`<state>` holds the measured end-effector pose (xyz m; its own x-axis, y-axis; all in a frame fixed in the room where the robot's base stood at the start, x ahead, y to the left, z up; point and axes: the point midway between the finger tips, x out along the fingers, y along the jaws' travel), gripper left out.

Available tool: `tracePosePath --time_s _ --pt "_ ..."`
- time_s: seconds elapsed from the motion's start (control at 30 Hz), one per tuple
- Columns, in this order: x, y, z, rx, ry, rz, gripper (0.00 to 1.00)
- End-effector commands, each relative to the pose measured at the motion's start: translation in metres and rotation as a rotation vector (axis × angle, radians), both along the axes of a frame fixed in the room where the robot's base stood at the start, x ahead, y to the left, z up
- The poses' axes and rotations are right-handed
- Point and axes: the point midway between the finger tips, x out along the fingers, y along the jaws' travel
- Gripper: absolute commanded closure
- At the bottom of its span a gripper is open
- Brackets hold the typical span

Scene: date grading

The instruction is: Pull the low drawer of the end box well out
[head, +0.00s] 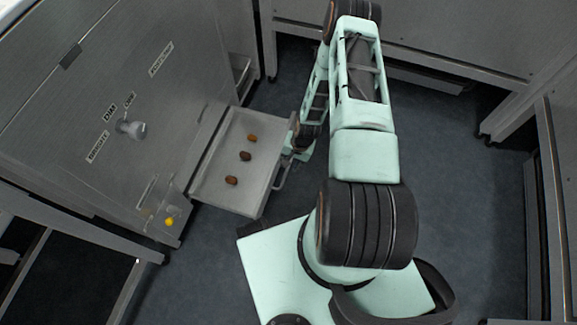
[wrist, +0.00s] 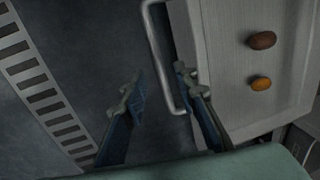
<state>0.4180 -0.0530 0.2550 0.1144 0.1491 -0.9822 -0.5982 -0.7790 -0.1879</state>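The low drawer (head: 212,185) of the grey metal end box (head: 75,95) stands pulled out, showing its light tray. Three brown and orange dates lie in it. Its bar handle (head: 281,176) is on the drawer's front. In the wrist view the handle (wrist: 158,50) runs as a curved metal bar beside the drawer (wrist: 222,75). My gripper (wrist: 157,85) is open, with its fingers apart on either side of the bar. A gap shows between the left finger and the bar; whether the right finger touches the bar I cannot tell. In the head view my arm partly hides the gripper.
A slatted strip (wrist: 40,90) lies left in the wrist view. Metal benches stand behind and right. Dark floor (head: 450,190) is clear right of my arm.

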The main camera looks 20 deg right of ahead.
Motion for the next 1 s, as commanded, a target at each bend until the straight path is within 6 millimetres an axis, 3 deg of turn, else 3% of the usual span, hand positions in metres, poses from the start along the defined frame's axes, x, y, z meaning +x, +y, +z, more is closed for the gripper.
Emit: tracePosePath --time_s 0.2,0.43,1.0 --pt "-0.004 -0.007 0.042 -0.001 -0.003 -0.001 0.73" --pt "-0.007 -0.011 0.07 0.0 -0.002 -0.001 0.73" --pt "-0.01 -0.012 0.08 0.0 0.0 -0.001 0.73"
